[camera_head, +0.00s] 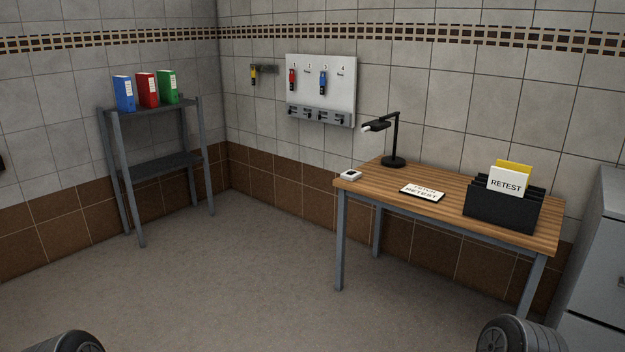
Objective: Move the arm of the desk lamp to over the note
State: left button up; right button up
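The black desk lamp (396,137) stands upright toward the back left of the wooden desk. Its arm reaches out to the left from the top of the post, and the lamp head (377,126) hangs at the left of the post. The white note (422,194) with black printing, in which "RETEST" can be read, lies flat on the desk, in front and to the right of the lamp base (393,162). The lamp head is not over the note. Neither of my grippers shows; only dark rounded parts of my arms appear at the bottom corners.
The desk (385,189) also holds a small white device (349,175) at its left corner and a black file holder (498,211) at the right. A grey cabinet (597,270) stands at the far right. A shelf (160,165) with binders stands left. The floor between is clear.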

aim_at(377, 125)
jog(key=i+z, duration=0.25)
jog(key=i, duration=0.25)
jog(key=i+z, duration=0.3)
jog(key=i, duration=0.2)
jog(key=i+j+z, duration=0.1)
jog(key=i+z, duration=0.15)
jog(key=i, duration=0.25)
jog(key=i+j+z, duration=0.3)
jog(key=i, duration=0.15)
jog(key=i+j+z, duration=0.25)
jog(key=i, duration=0.2)
